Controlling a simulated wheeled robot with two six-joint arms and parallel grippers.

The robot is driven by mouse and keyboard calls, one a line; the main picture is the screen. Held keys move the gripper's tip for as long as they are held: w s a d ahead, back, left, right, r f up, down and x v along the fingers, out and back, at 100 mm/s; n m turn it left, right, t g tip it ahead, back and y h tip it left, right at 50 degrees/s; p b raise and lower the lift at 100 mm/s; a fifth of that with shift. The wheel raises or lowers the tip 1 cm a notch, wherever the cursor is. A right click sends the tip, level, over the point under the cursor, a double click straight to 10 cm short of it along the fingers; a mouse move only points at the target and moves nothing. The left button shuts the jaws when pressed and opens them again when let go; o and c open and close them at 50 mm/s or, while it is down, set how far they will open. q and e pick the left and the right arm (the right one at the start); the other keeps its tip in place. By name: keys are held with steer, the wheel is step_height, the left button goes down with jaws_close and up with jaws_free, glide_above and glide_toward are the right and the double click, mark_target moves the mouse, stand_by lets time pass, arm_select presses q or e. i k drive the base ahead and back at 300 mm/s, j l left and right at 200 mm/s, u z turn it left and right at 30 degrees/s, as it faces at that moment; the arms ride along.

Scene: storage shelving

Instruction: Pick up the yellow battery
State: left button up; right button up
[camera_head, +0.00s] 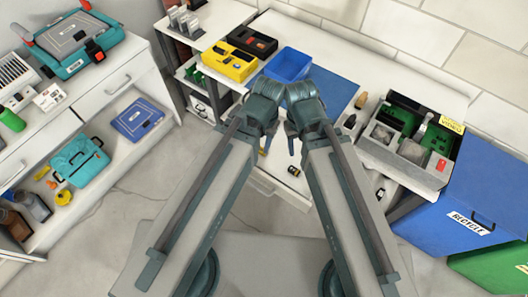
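My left gripper (266,140) and my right gripper (292,143) point away and down over the bench front, side by side and apart from the item. My wrists hide most of both grippers, so I cannot tell whether their fingers are open.
A blue bin (289,64), a yellow box (229,62) and a black tray (252,41) stand on the bench. A grey sorting box (405,172) and a blue recycle bin (470,205) are at right. A shelf unit with a teal toolbox (78,161) stands at left. Grey floor lies between.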

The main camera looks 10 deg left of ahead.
mark_target(261, 152)
steer(key=l+u, duration=0.15)
steer(key=l, duration=0.25)
steer(key=k+l+u, duration=0.15)
steer(key=l, duration=0.25)
steer(key=k+l+u, duration=0.15)
steer(key=l, duration=0.25)
steer(key=k+l+u, duration=0.15)
steer(key=l, duration=0.25)
steer(key=k+l+u, duration=0.1)
steer(key=l, duration=0.3)
steer(key=k+l+u, duration=0.15)
steer(key=l, duration=0.2)
